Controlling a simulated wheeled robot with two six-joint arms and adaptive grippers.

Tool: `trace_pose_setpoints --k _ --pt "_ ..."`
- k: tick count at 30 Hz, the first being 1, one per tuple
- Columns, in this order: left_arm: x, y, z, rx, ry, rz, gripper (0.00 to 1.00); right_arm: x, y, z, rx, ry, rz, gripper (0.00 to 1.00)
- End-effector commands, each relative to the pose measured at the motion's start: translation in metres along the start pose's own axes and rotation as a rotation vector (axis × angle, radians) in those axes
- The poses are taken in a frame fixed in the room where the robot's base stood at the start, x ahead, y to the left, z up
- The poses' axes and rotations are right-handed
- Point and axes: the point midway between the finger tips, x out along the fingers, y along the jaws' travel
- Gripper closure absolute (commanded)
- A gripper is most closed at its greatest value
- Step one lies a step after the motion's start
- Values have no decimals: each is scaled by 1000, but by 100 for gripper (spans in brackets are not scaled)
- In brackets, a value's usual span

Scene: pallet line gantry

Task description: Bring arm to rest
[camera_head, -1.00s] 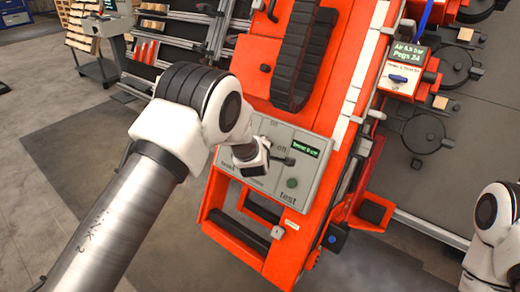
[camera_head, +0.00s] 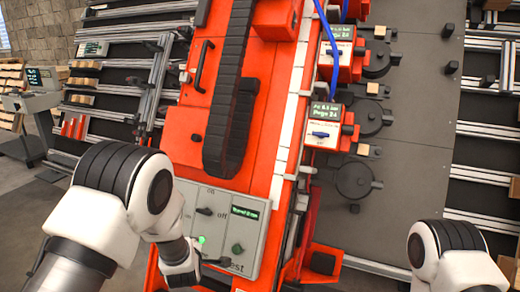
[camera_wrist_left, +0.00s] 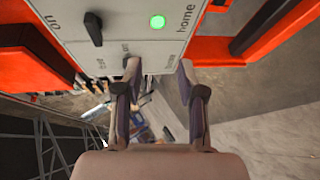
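The grey control panel (camera_head: 222,222) is on the front of the orange gantry in the head view. It has a black on/off knob (camera_head: 205,211), a lit green button (camera_head: 201,240), a small display (camera_head: 245,212) and a dark green test button (camera_head: 237,248). My left arm (camera_head: 125,200) reaches in front of the panel's lower left corner. In the left wrist view my left gripper (camera_wrist_left: 158,68) is open and empty, fingers apart, just below the panel edge. The lit button (camera_wrist_left: 157,21) shows there near the word "home". My right arm (camera_head: 455,255) is at lower right; its gripper is not visible.
The orange gantry (camera_head: 180,135) carries a black cable chain (camera_head: 228,100). Red boxes with displays (camera_head: 322,133) and blue hoses stand on its right, beside dark round fixtures (camera_head: 358,180) on a grey plate. A rack of metal bars (camera_head: 110,80) is at left, with grey floor below.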

Motion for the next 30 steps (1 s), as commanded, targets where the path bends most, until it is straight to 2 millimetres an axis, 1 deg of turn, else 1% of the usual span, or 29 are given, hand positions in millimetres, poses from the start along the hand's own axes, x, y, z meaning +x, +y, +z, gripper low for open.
trace_pose_setpoints --k 1,2,3,5,6,8,9,11,12,14,15,17,18,19,21,23,24,25,30 --pt "2 -47 -4 6 -2 -82 60 0 0 0 0 0 0 60" --pt "1 -74 -6 14 -6 -132 60 0 0 0 0 0 0 60" --pt "-3 -111 -9 37 -15 -200 60 0 0 0 0 0 0 60" --pt "-15 -166 -13 98 -39 -301 60 0 0 0 0 0 0 60" --pt "-27 -201 -16 154 -63 -369 60 0 0 0 0 0 0 60" --pt "-49 -251 -20 255 -114 -468 60 0 0 0 0 0 0 60" --pt "-67 -281 -22 332 -159 -531 60 0 0 0 0 0 0 60" --pt "-96 -321 -24 454 -239 -612 60 0 0 0 0 0 0 60" --pt "-116 -343 -25 535 -299 -657 60 0 0 0 0 0 0 60" --pt "-147 -370 -26 660 -401 -709 60 0 0 0 0 0 0 60" --pt "-167 -385 -26 745 -476 -733 60 0 0 0 0 0 0 60" --pt "-196 -399 -26 888 -601 -745 60 0 0 0 0 0 0 60" --pt "-212 -404 -25 983 -682 -733 60 0 0 0 0 0 0 60" --pt "-222 -406 -24 1053 -739 -718 60 0 0 0 0 0 0 60" --pt "-235 -408 -21 1209 -851 -662 60 0 0 0 0 0 0 60" --pt "-235 -407 -20 1335 -915 -601 60 0 0 0 0 0 0 60" --pt "-240 -397 -22 1391 -939 -576 60 -12 0 0 0 -1 0 60" --pt "-251 -381 -26 1384 -935 -580 60 -30 0 1 0 -2 0 60" --pt "-280 -337 -37 1380 -931 -582 60 -86 -1 0 0 1 0 60"
